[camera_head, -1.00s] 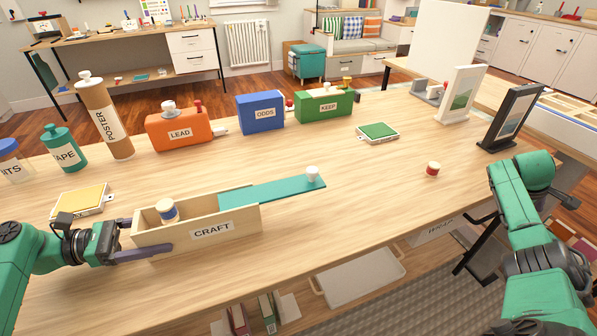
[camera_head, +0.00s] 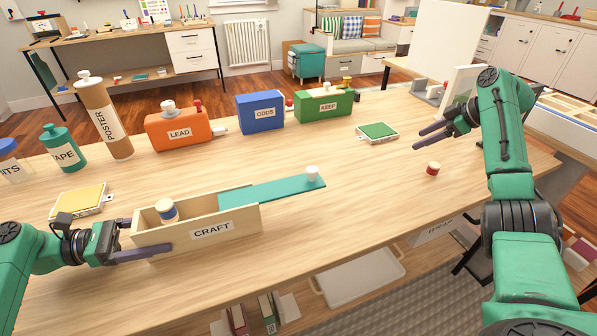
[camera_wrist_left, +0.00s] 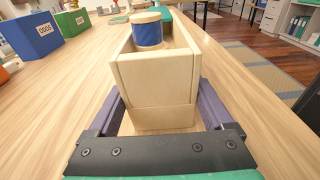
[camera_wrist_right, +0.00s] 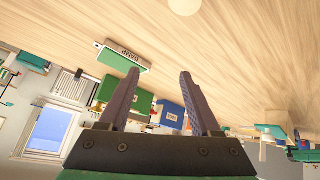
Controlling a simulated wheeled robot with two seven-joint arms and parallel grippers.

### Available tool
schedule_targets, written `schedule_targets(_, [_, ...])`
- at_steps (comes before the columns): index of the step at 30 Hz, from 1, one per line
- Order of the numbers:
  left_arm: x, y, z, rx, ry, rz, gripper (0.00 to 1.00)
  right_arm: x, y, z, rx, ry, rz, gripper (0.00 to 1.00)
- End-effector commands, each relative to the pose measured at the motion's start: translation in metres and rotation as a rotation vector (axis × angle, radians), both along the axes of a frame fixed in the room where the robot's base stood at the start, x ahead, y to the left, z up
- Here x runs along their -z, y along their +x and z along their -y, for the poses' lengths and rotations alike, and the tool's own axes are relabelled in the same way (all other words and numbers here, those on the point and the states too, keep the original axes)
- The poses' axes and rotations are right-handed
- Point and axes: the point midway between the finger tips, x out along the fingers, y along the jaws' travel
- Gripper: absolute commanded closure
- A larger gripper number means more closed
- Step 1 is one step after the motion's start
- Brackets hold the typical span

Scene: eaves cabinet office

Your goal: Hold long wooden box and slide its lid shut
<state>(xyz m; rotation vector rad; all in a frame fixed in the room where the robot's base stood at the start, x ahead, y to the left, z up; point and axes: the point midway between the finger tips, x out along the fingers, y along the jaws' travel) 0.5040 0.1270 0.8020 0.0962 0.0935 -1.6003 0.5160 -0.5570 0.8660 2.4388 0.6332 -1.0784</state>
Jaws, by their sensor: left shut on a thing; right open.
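The long wooden box (camera_head: 190,238) labelled CRAFT lies on the table at the front left. Its teal lid (camera_head: 262,188) sticks far out to the right, with a white knob (camera_head: 312,173) at its far end. The left part of the box is uncovered and a blue and cream spool (camera_head: 166,210) shows inside. My left gripper (camera_head: 137,240) is shut on the box's left end, one finger along each side, as the left wrist view also shows (camera_wrist_left: 152,110). My right gripper (camera_head: 432,132) is open and empty above the table's right part, apart from the lid.
A red and white knobbed piece (camera_head: 432,168) stands right of the lid. A green tray (camera_head: 377,132) lies behind it. Orange (camera_head: 180,132), blue (camera_head: 260,112) and green (camera_head: 324,107) boxes stand along the back. A yellow tray (camera_head: 80,202) lies left of the box.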

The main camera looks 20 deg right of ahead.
Motion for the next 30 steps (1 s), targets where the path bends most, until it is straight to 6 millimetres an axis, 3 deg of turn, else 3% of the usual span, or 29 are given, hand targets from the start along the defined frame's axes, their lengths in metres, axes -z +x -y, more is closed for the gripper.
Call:
schedule_targets(1, [0.0, 0.0, 0.0, 0.0, 0.0, 0.0, 1.0, 0.016, 0.009, -0.045, -0.135, 0.126, 0.005, 0.36])
schedule_targets(3, [0.0, 0.0, 0.0, 0.0, 0.0, 0.0, 1.0, 0.026, 0.013, -0.111, -0.345, 0.314, 0.036, 0.36])
schedule_targets(6, [0.0, 0.0, 0.0, 0.0, 0.0, 0.0, 1.0, 0.021, 0.004, -0.187, -0.616, 0.561, 0.112, 0.36])
schedule_targets(9, [0.0, 0.0, 0.0, -0.001, 0.0, 0.0, 1.0, 0.007, -0.011, -0.233, -0.813, 0.747, 0.204, 0.36])
schedule_targets(13, [0.0, 0.0, 0.0, -0.001, 0.0, 0.0, 1.0, -0.007, -0.024, -0.256, -0.941, 0.868, 0.284, 0.36])
schedule_targets(20, [0.0, 0.0, 0.0, -0.001, 0.0, 0.0, 1.0, -0.008, -0.026, -0.28, -0.966, 0.889, 0.298, 0.36])
schedule_targets(30, [0.0, 0.0, 0.0, -0.001, 0.001, 0.0, 1.0, -0.01, -0.023, -0.361, -0.963, 0.888, 0.298, 0.36])
